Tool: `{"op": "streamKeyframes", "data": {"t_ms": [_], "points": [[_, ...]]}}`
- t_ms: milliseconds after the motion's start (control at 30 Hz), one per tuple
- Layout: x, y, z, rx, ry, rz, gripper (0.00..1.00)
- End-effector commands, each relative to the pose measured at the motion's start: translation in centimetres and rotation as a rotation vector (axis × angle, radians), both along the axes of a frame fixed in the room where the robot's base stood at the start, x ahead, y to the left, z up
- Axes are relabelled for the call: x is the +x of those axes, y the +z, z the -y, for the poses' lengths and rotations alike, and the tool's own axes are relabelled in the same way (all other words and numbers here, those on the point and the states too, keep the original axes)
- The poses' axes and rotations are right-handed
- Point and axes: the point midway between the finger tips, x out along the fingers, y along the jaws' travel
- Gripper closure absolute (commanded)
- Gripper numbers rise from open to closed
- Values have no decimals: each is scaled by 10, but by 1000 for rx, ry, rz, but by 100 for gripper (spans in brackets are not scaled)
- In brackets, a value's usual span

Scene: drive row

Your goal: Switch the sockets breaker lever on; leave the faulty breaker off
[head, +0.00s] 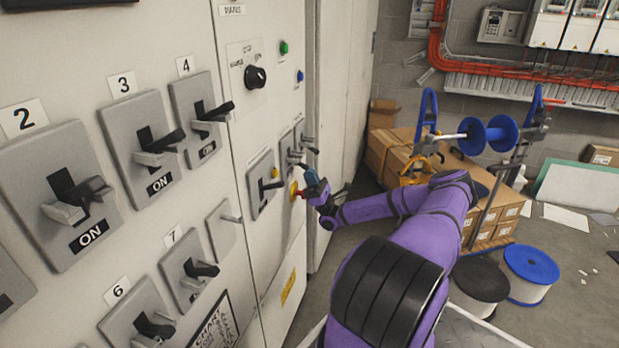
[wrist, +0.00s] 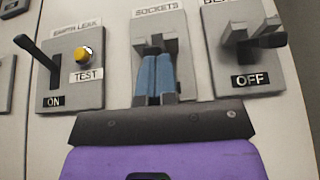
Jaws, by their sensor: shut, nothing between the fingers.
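The sockets breaker (wrist: 197,60) is a grey plate labelled SOCKETS in the middle of the wrist view. My gripper (wrist: 156,62) is shut and empty, its blue fingers in front of this plate, just below the lever's grey crosspiece (wrist: 172,44). Whether they touch the lever I cannot tell. The fingers hide the plate's lower part, so its state label does not show. To the right is a breaker (wrist: 250,60) reading OFF, its top label cut off; I see no mark naming it as faulty. In the head view my gripper (head: 309,178) is close to the cabinet front.
Left of sockets is the earth leak breaker (wrist: 68,70), reading ON, with a yellow test button (wrist: 83,53). Numbered breakers, including number 3 (head: 145,150), fill the nearer panel. Cable reels (head: 530,270) and cartons (head: 390,150) stand on the floor at right.

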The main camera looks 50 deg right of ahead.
Motion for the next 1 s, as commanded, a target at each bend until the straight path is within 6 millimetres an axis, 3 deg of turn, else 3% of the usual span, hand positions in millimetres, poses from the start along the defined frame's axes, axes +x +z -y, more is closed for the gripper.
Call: {"op": "streamKeyframes", "data": {"t_ms": [267, 1000], "points": [[-6, 10, 3, -45, 0, -101, 100], [-19, 60, 8, -252, 0, -597, 100]]}}
